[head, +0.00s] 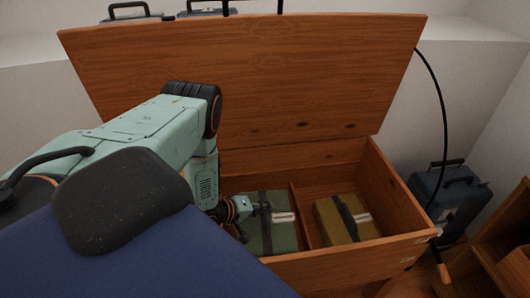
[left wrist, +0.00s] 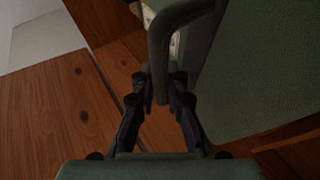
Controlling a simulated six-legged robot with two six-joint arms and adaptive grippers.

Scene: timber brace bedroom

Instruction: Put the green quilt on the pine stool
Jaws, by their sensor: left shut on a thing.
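The green quilt (head: 273,236) lies folded in the left compartment of an open wooden chest, with a dark strap and a pale label. My left gripper (head: 252,210) is down in that compartment at the quilt's left side. In the left wrist view the fingers (left wrist: 163,85) are closed around a dark looped handle (left wrist: 160,50), beside the quilt's green cloth (left wrist: 260,75). My right gripper is not in view. I cannot make out a pine stool in either view.
The chest (head: 405,190) has a raised lid (head: 300,80) behind my arm and a divider. An olive-yellow bundle (head: 343,220) lies in the right compartment. A dark blue case (head: 455,200) stands right of the chest, near wooden furniture (head: 505,230). A blue surface (head: 130,255) fills the lower left.

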